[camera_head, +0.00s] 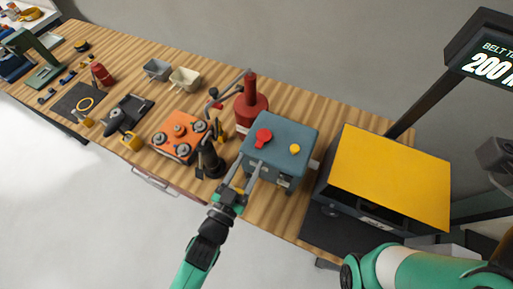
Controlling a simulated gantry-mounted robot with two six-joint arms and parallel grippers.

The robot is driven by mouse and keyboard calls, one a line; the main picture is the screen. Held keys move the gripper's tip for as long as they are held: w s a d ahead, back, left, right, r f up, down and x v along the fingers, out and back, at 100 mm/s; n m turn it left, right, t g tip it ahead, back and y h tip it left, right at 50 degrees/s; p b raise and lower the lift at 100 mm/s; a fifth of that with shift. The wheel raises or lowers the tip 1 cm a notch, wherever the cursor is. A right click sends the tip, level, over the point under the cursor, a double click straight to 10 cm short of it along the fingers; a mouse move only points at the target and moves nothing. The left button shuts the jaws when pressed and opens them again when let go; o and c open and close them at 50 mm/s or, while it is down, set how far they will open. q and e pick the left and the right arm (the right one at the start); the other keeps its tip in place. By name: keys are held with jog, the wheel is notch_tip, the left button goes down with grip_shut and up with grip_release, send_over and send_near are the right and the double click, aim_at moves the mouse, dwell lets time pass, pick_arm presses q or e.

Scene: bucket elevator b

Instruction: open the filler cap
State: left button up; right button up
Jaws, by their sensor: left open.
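A blue-grey box-shaped housing (300,131) stands on the wooden bench. On its top are a red cap (263,136) with a lobe towards me and a smaller round yellow cap (294,149). I cannot tell from the picture which of the two is the filler cap. My left gripper (244,172) is open at the near left side of the housing, its two fingers pointing towards the red cap. I see nothing between the fingers. One finger overlaps the housing's near edge in the picture; whether it touches is unclear. My right gripper is out of view.
A red stepped cylinder (251,103) stands behind the housing. A black tool-like part (210,160) stands close left of my left gripper. An orange block with round fittings (179,134) lies farther left. A large yellow-topped machine (392,175) fills the right side.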

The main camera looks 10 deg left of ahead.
aim_at(257, 148)
pick_arm(q)
jog(key=x, duration=0.5)
jog(key=shift+w, duration=0.25)
grip_shut()
